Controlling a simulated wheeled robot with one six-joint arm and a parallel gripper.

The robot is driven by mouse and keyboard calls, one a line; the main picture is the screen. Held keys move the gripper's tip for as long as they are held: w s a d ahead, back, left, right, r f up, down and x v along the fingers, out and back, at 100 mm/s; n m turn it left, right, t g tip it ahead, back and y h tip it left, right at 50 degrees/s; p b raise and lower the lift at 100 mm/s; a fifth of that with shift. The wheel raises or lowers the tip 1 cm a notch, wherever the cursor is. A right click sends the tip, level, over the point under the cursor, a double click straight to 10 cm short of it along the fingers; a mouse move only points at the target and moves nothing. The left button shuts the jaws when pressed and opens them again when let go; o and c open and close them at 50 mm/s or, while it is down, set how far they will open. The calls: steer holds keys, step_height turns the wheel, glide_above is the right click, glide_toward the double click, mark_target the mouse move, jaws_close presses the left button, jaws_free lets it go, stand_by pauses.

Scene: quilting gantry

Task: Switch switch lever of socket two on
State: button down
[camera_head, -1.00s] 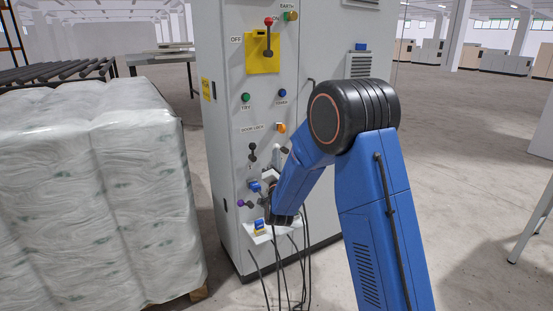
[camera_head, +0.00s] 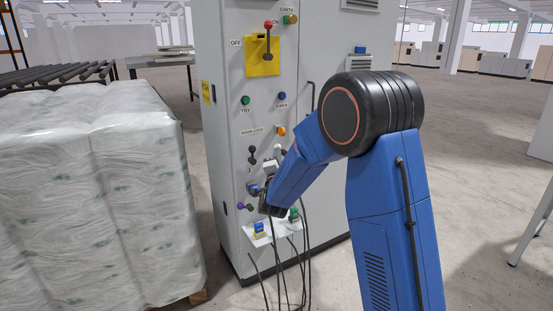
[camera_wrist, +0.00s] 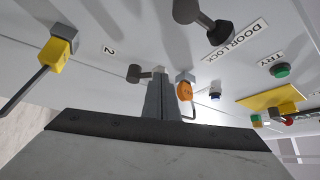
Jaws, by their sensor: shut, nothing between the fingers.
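My gripper (camera_wrist: 159,84) is shut and empty in the wrist view, its fingertips close to the cabinet face. A small dark-knobbed lever (camera_wrist: 134,73) lies just left of the fingertips, near a label "2" (camera_wrist: 108,50); it looks like the switch lever of socket two. I cannot tell whether the fingers touch it. An orange tag-like part (camera_wrist: 184,91) is just right of the fingers. In the head view my wrist covers much of the lower panel of the grey cabinet (camera_head: 228,150), and the lever cannot be made out there.
A yellow plug (camera_wrist: 62,47) with a black cable is at upper left in the wrist view. A shelf with plugs (camera_head: 260,240) and hanging cables is below my wrist. A wrapped pallet (camera_head: 90,200) stands left; floor is open right.

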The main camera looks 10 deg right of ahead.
steer(key=r+m+g, duration=0.1)
steer(key=m, duration=0.1)
steer(key=d+r+m+g, duration=0.1)
steer(key=m, duration=0.1)
steer(key=d+r+m+g, duration=0.1)
steer(key=m+g, duration=0.1)
steer(key=shift+w+d+y, duration=0.2)
steer(key=shift+w+y, duration=0.1)
steer(key=shift+w, duration=0.1)
